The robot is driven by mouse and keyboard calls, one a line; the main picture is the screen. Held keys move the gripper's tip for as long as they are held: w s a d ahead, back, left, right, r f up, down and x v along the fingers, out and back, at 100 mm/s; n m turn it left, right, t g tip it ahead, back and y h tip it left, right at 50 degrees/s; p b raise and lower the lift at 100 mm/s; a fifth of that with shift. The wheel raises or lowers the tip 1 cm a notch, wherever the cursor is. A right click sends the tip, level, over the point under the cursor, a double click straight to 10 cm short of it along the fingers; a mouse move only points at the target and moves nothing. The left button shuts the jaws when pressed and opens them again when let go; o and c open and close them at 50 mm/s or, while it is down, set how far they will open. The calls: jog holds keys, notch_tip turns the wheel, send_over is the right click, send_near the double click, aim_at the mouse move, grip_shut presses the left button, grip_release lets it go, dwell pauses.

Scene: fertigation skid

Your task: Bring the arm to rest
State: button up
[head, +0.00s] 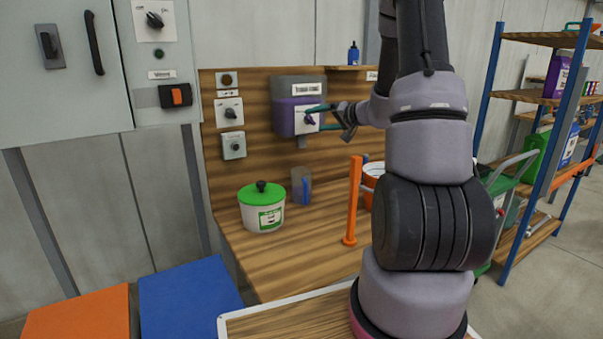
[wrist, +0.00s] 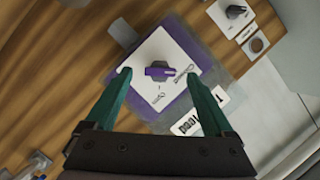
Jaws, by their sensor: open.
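My gripper (head: 318,119) is in front of the purple and grey box on the wooden back panel in the head view. In the wrist view my gripper (wrist: 168,78) has its two green fingers spread, one on each side of a purple knob (wrist: 160,72) on a white plate. Nothing is held between the fingers. I cannot tell how far the fingertips stand from the plate. The purple and grey box (head: 285,117) carries a label above the knob. My arm (head: 428,150) rises on the right of the head view and bends left toward the panel.
A white pot with a green lid (head: 262,208), a clear beaker (head: 301,186) and an orange post (head: 352,205) stand on the wooden bench (head: 280,255). Shelves (head: 545,97) stand right. A grey cabinet (head: 60,100) is left.

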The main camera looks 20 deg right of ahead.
jog(key=v, duration=0.9)
jog(key=s+a+r+n+g+y, duration=0.1)
jog(key=s+a+r+g, duration=0.2)
jog(key=s+a, duration=0.35)
jog(key=s+a+r+n+g+y, duration=0.1)
jog(key=s+a+r+g, duration=0.25)
jog(key=a, duration=0.55)
jog(key=s+r+h, duration=0.2)
jog(key=s+h, duration=0.1)
jog(key=s, duration=0.5)
jog(key=s+a+r+m+h, duration=0.1)
jog(key=s+r+h, duration=0.1)
jog(key=s+h, duration=0.2)
jog(key=s, duration=0.3)
jog(key=shift+s+m, duration=0.3)
jog(key=shift+s, duration=0.05)
jog(key=shift+a+t, duration=0.15)
jog(key=shift+t, duration=0.1)
